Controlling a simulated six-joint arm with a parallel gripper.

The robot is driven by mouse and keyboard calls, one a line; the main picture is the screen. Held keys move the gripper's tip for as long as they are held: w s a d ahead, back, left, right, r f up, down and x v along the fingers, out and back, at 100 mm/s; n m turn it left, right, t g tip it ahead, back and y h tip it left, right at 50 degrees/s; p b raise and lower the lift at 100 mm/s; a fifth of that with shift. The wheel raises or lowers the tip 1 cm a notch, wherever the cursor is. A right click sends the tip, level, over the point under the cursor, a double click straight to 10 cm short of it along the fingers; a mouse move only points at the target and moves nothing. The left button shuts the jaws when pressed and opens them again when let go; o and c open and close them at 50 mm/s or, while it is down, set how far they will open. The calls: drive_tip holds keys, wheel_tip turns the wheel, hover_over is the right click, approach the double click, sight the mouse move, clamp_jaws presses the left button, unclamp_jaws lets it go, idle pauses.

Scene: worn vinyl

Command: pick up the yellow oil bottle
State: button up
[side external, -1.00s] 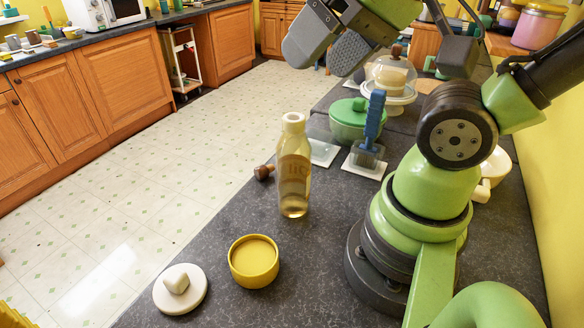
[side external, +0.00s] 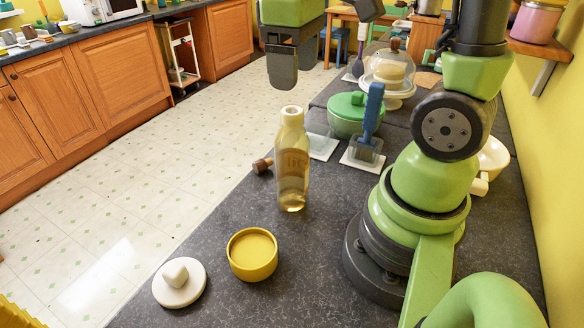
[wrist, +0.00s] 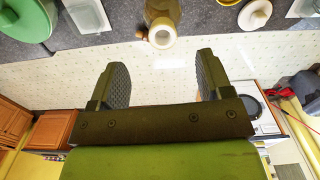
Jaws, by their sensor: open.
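The yellow oil bottle (side external: 292,165) stands upright on the dark worktop in the side view. It is clear, with yellowish oil inside and a pale top. My gripper (side external: 283,84) points down above it, its tip slightly up and left of the bottle's mouth in the picture. In the wrist view my gripper (wrist: 161,75) is open, with nothing between its two fingers. The bottle's pale mouth (wrist: 162,33) shows just beyond the fingertips, roughly in line with the gap. No contact is visible.
A yellow bowl (side external: 252,254) and a white lid with a knob (side external: 179,284) stand in front of the bottle.

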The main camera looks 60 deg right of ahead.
sight(292, 117)
drive_tip(key=shift+w+a+f, duration=0.1)
drive_tip(key=shift+f, duration=2.05)
drive_tip(key=shift+a+f, duration=0.1)
drive_tip(key=shift+f, duration=2.05)
drive_tip(key=c, duration=1.4)
